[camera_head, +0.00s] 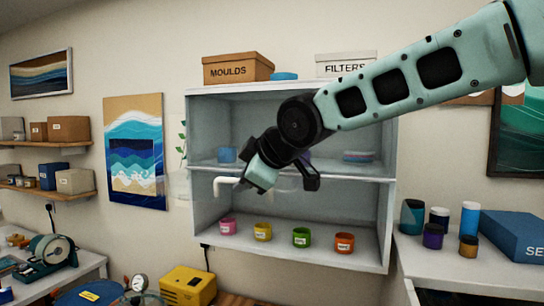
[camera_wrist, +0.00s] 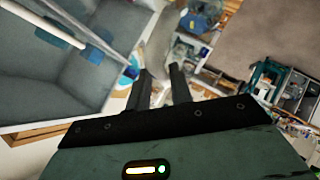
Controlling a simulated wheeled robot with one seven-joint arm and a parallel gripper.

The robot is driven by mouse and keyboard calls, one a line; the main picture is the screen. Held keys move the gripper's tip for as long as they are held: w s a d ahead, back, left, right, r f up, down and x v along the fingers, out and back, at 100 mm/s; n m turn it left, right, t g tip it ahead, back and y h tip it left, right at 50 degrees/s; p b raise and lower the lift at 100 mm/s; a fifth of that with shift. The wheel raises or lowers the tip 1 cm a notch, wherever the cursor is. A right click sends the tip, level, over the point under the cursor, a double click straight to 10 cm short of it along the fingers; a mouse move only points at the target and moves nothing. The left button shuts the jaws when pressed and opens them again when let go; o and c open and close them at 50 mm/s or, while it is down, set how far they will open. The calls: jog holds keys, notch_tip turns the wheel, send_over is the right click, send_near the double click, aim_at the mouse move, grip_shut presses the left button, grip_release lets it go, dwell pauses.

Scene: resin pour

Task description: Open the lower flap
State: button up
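The wall cabinet (camera_head: 391,215) has an upper and a lower compartment. The lower compartment shows clearly, with several coloured pots on its floor. A faint see-through panel (camera_head: 180,186) seems to stick out at mid-height on the left; I cannot tell how far the lower flap stands open. A white handle (camera_head: 228,183) shows just left of my gripper in the head view. A white bar (camera_wrist: 42,24), probably this handle, lies upper left in the wrist view, apart from my fingers. My gripper (camera_wrist: 160,74) is open and empty, in front of the cabinet; its fingertips are unclear in the head view.
Boxes marked MOULDS (camera_head: 238,69) and FILTERS (camera_head: 346,66) stand on top of the cabinet. A right-hand counter (camera_head: 425,262) carries bottles and a blue box (camera_head: 515,235). A yellow case (camera_head: 188,287) stands below left. My arm covers the cabinet's upper right.

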jog(key=b+v, duration=0.5)
jog(key=v, duration=1.1)
jog(key=shift+b, duration=0.35)
jog(key=shift+d, duration=0.15)
